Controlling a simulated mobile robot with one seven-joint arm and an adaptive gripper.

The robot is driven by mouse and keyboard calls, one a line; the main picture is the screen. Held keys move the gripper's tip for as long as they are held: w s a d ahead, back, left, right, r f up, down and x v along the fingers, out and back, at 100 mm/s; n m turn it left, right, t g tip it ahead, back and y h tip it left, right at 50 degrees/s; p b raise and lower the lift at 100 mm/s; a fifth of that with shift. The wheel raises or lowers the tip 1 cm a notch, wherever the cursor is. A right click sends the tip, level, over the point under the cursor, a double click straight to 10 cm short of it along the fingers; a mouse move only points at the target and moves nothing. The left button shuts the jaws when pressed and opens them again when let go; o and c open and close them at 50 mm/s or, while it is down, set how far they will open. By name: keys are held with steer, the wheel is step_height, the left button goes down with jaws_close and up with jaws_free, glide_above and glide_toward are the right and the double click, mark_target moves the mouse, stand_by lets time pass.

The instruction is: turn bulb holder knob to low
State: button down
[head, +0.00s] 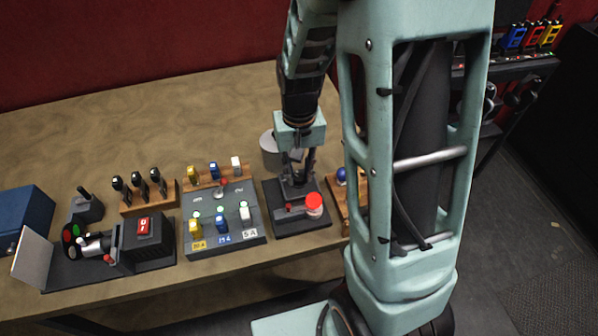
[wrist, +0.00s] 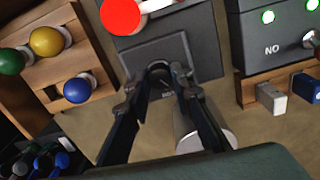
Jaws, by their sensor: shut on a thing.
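The bulb holder (head: 318,219) is a dark panel on the table, with a red round bulb (head: 314,203) at its front. In the wrist view the red bulb (wrist: 121,15) is at the top. The dark knob (wrist: 159,71) shows on the raised plate of the holder, between my fingers. My gripper (head: 296,180) reaches down onto the back part of the holder. In the wrist view my gripper (wrist: 160,84) has one finger on each side of the knob and is shut on it. The small label below the knob is too blurred to read, and the knob's setting cannot be told.
A switch panel (head: 235,228) with lit green lamps stands close on the left. A wooden rack with blue, yellow and green balls (wrist: 45,75) stands on the other side. A grey cylinder (head: 269,152) is just behind the gripper. The back of the table is clear.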

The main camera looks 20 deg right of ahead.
mark_target(299, 177)
steer(key=m, duration=0.6)
steer(key=shift+w+p, duration=0.1)
steer(key=shift+p, duration=0.3)
steer(key=shift+m, duration=0.4)
steer(key=c, duration=1.7)
jaws_free()
step_height(299, 177, up, 12)
steer(key=shift+r, duration=0.1)
